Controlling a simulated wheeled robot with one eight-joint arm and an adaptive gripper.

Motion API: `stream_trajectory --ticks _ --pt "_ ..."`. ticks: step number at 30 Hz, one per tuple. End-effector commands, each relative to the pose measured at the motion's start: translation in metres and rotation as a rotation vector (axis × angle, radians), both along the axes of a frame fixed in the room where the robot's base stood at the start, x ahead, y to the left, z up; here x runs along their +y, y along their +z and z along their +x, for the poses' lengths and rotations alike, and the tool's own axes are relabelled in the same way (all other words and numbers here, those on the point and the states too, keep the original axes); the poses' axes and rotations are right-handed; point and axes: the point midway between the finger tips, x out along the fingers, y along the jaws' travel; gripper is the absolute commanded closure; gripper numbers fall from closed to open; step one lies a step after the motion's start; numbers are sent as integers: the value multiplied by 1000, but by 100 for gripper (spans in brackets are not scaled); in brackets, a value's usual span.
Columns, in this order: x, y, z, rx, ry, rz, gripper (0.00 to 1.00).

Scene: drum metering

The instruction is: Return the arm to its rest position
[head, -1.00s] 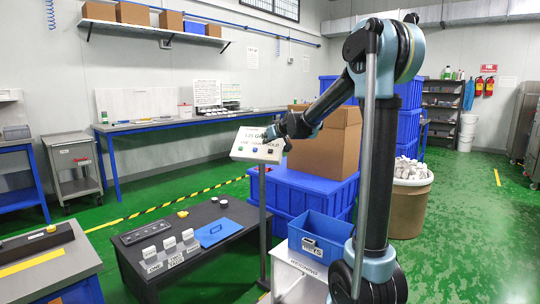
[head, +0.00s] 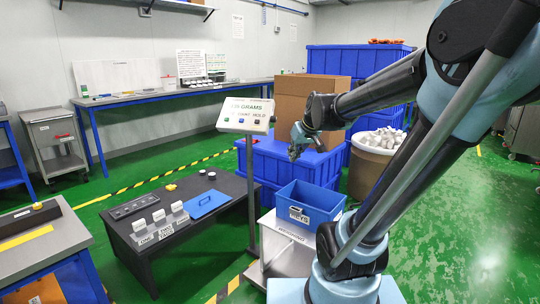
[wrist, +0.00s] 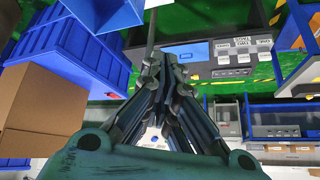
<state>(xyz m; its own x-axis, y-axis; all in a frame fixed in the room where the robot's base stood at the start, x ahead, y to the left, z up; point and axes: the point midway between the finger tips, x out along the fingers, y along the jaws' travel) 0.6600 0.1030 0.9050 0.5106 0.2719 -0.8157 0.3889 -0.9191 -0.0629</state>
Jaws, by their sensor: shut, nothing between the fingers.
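My gripper (head: 294,150) is in the head view, at the end of my raised arm, just right of the white display box and above the blue bin. It is shut and empty. In the wrist view my gripper (wrist: 162,62) has its fingers together, with nothing between them. My arm folds down from the upper right of the head view to its base at the lower right.
The display box (head: 246,116) stands on a pole close to my gripper. A blue bin (head: 312,206) sits below on a white stand. A black table (head: 215,240) holds white blocks and a blue lid (head: 209,204). Blue crates and a cardboard box (head: 293,105) stand behind.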

Motion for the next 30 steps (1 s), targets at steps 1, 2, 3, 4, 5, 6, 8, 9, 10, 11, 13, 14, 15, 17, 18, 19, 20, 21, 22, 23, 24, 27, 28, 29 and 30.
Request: stream_trajectory --ticks 1,2,3,4,5,6,8,9,10,11,13,14,15,17,18,19,20,21,22,23,24,27,28,29,30 --pt "-10 -10 -19 29 -23 -9 100" --pt "-15 -16 -30 49 -36 -17 100" --pt "-22 -24 -44 73 -55 -24 100" --pt "-27 -31 -55 91 -68 -31 100" --pt "-32 -37 -66 111 -84 -38 100" --pt "-39 -45 -80 135 -103 -47 100" --pt "-49 -58 -101 172 -135 -60 100" --pt "-55 -67 -115 197 -157 -70 100" --pt "-60 -74 -126 215 -173 -78 100" --pt "-64 -80 -136 233 -192 -84 100" --pt "-74 -95 -159 275 -230 -100 100" --pt "-78 -102 -169 290 -246 -107 100" --pt "-83 -109 -180 310 -268 -117 100" --pt "-90 -119 -195 338 -295 -129 100" --pt "-93 -125 -203 352 -313 -135 100" --pt "-95 -129 -209 363 -323 -139 100" --pt "-97 -132 -214 372 -332 -142 100" --pt "-99 -135 -219 380 -343 -147 100" --pt "-100 -138 -222 386 -349 -149 100" --pt "-102 -139 -224 391 -355 -152 100" --pt "-102 -141 -227 395 -359 -154 100" --pt "-103 -142 -228 397 -362 -155 100" --pt "-103 -142 -228 397 -362 -155 100" --pt "-103 -142 -228 397 -362 -155 100" --pt "-103 -142 -228 397 -362 -155 100"
